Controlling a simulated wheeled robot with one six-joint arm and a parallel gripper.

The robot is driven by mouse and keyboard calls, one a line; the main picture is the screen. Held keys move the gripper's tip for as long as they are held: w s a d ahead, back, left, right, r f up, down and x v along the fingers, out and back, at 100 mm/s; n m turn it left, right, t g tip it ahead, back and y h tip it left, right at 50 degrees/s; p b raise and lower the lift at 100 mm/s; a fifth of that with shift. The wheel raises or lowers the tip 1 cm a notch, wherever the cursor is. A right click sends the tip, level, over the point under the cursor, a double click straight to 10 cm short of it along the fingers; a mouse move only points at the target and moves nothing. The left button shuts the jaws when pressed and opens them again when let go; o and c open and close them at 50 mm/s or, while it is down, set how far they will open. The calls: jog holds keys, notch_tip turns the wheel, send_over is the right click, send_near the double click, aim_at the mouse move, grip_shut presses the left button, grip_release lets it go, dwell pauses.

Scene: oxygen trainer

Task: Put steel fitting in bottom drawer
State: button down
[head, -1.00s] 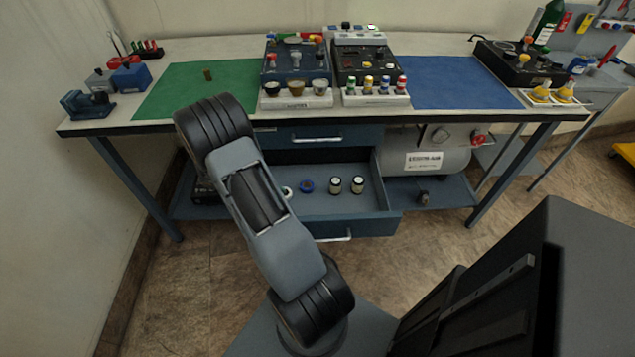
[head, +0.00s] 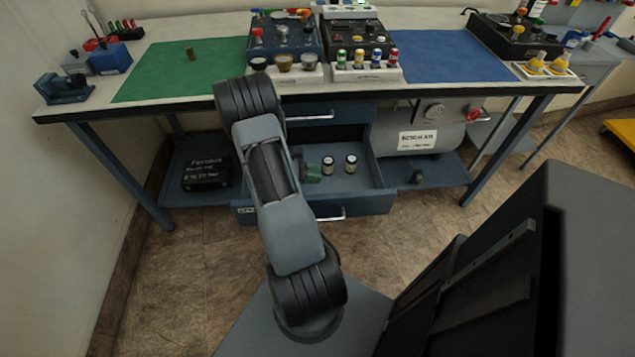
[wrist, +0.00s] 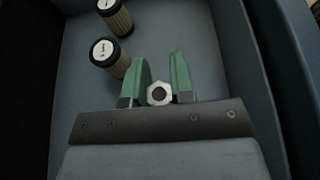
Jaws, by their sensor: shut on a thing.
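The steel fitting (wrist: 159,94), a small hex piece with a dark centre hole, sits between the two green fingers of my gripper (wrist: 160,74) in the wrist view. My gripper is shut on it. The bottom drawer (head: 370,206) is pulled open under the bench. The green fingers show at the drawer's inside in the head view (head: 312,174), beside two cylinders. In the wrist view, the grey drawer floor (wrist: 215,45) lies below the fingers; their height above it is hard to tell. My arm hides the drawer's left part in the head view.
Two pale-capped cylinders (head: 328,166) stand in the drawer; they show left of my fingers in the wrist view (wrist: 106,52). The upper drawer (head: 345,112) is shut. A compressor tank (head: 420,138) is right of the drawer, a black case (head: 206,174) left. Drawer floor right of my fingers is clear.

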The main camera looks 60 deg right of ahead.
aim_at(317, 188)
jog(key=shift+s+d+f, duration=0.3)
jog(key=shift+s+f, duration=0.05)
jog(key=shift+f, duration=0.25)
jog(key=shift+d+f+b, duration=0.1)
jog(key=shift+f+b, duration=0.3)
jog(key=shift+f, duration=1.15)
jog(key=shift+f, duration=0.1)
jog(key=shift+f, duration=0.1)
jog(key=c, duration=1)
grip_release()
